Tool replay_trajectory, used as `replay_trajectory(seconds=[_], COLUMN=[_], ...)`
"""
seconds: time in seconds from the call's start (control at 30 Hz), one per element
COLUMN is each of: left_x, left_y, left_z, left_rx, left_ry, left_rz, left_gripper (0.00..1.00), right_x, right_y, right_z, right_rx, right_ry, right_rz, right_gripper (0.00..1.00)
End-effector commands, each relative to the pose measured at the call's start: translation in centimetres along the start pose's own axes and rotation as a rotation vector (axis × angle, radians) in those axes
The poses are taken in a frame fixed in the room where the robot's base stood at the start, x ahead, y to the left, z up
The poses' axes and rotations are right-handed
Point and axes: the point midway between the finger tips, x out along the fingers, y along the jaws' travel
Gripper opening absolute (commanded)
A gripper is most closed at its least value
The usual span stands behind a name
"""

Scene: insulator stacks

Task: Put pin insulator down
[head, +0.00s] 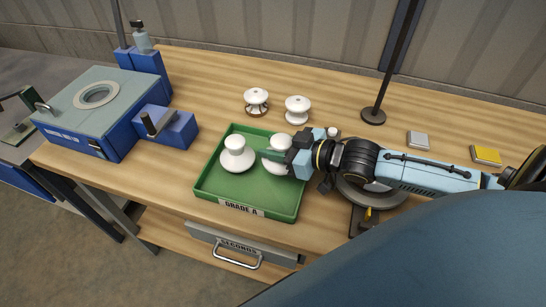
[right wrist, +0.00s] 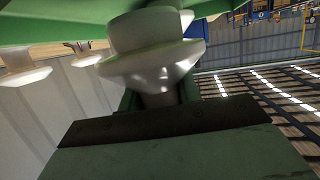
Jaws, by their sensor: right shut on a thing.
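A green tray (head: 215,200) labelled "GRADE A" lies on the wooden bench. A white pin insulator (head: 237,156) stands upright in its left half. My right gripper (head: 276,155) reaches in from the right and is shut on a second white pin insulator (head: 270,161), over the tray's right half beside the first. In the right wrist view, the held insulator (right wrist: 155,65) sits between the jaws, with the green tray (right wrist: 60,12) against or close to it. I cannot tell whether it touches the tray floor. My left gripper is not in view.
Two white insulators (head: 256,101) (head: 298,109) stand behind the tray. A blue fixture box (head: 108,109) is at the left. A thin post on a dark base (head: 372,116) rises at the back. A grey block (head: 417,141) and a yellow block (head: 485,155) lie right. A "SECONDS" drawer (head: 204,236) is below.

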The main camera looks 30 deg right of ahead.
Motion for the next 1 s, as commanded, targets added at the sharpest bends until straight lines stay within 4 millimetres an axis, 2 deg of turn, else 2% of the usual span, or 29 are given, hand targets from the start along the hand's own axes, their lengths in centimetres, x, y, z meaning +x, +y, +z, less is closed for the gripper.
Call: replay_trajectory(seconds=[0.07, 0.3, 0.67, 0.7, 0.87, 1.0], left_x=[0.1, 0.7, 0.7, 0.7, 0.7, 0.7], left_y=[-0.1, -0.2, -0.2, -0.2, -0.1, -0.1], left_z=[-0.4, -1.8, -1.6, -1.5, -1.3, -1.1], left_rx=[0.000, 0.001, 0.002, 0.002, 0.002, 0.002], left_ry=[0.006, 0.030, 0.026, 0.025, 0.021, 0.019], left_rz=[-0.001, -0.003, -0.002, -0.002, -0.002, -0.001], left_gripper=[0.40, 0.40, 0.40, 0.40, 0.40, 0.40], right_x=[0.2, 1.1, 1.2, 1.2, 1.2, 1.1], right_y=[0.0, 0.0, 0.0, 0.0, 0.0, 0.0], right_z=[0.3, 3.2, 3.5, 3.8, 3.8, 3.8], right_rx=[-0.001, -0.001, -0.002, -0.001, -0.001, -0.001], right_ry=[0.006, 0.005, 0.005, 0.000, 0.000, 0.000], right_rz=[-0.001, 0.000, -0.001, 0.000, 0.000, 0.000], right_gripper=[0.00, 0.00, 0.00, 0.35, 0.56, 0.56])
